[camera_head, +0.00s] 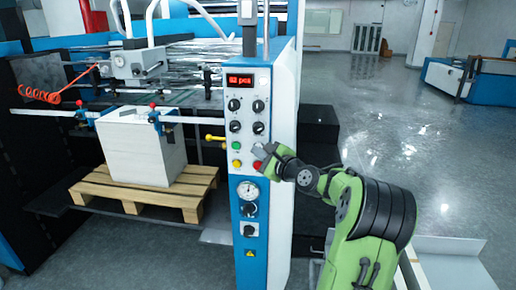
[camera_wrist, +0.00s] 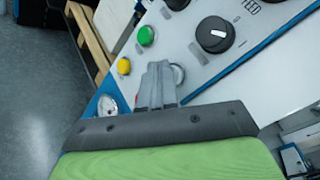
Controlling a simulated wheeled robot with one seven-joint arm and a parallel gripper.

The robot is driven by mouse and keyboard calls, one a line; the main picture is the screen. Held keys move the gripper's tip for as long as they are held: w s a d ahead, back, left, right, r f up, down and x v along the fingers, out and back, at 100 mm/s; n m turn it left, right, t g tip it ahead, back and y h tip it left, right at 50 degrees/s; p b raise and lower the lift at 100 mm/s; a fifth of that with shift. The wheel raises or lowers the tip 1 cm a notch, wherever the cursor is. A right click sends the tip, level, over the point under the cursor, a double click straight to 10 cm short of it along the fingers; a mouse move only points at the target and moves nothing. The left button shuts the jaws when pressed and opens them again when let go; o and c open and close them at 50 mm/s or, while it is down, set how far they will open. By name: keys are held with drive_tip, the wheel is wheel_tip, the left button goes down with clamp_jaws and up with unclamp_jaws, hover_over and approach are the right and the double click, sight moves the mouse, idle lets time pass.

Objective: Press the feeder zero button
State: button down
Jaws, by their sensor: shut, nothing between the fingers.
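The control panel (camera_head: 249,77) is a blue and white upright column with a red display reading what looks like "82 pcs". A green button (camera_head: 236,146) and a yellow button (camera_head: 237,163) sit on its left side; a red button (camera_head: 257,165) is at the lower right. In the wrist view, a pale round button (camera_wrist: 179,75) lies right beside my fingertips, partly covered. No label naming feeder zero is readable. My gripper (camera_head: 260,150) is shut and empty, close in front of the right-hand buttons; contact cannot be told. The green (camera_wrist: 146,36) and yellow (camera_wrist: 124,66) buttons show beyond it.
Black knobs (camera_wrist: 214,35) sit close above the buttons, and a gauge (camera_head: 248,190) below. A yellow-knobbed lever (camera_head: 213,138) projects left of the panel. A white stack (camera_head: 140,150) stands on a wooden pallet (camera_head: 150,190). Open floor (camera_head: 330,80) lies behind right.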

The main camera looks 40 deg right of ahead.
drive_tip(key=shift+w+d, duration=0.15)
idle(0.6)
drive_tip(key=shift+s+a, duration=0.5)
drive_tip(key=shift+a, duration=0.15)
drive_tip(key=shift+s+a+b, duration=0.45)
drive_tip(key=shift+s+a, duration=0.35)
drive_tip(key=shift+a, duration=0.2)
drive_tip(key=shift+s+a+b, duration=0.4)
drive_tip(key=shift+s+a, duration=0.35)
drive_tip(key=shift+a, duration=0.25)
